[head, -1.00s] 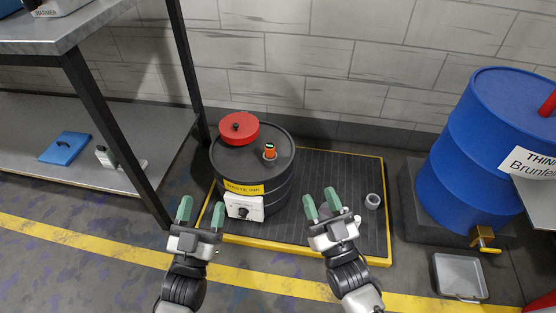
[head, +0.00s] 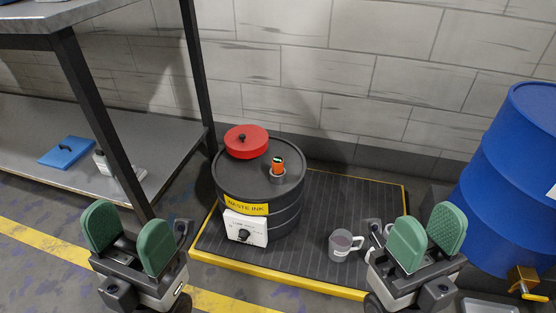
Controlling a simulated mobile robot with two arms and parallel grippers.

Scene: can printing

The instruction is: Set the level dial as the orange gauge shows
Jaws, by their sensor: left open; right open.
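The level dial is a black knob (head: 243,235) on a white panel (head: 260,233) low on the front of the black waste ink drum (head: 284,218). The orange gauge (head: 278,166) stands upright in a grey collar on the drum's lid, with a small dark display at its top; its reading is too small to make out. My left gripper (head: 129,240) is open and empty, to the left of the panel and apart from it. My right gripper (head: 427,240) is open and empty, to the right of the drum, near a grey mug.
The drum and the grey mug (head: 340,246) stand on a black ribbed mat (head: 310,262) with yellow edges. A red lid (head: 246,141) sits on the drum. A blue drum (head: 510,190) with a brass tap (head: 526,282) is at right. A metal shelf (head: 110,135) stands at left.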

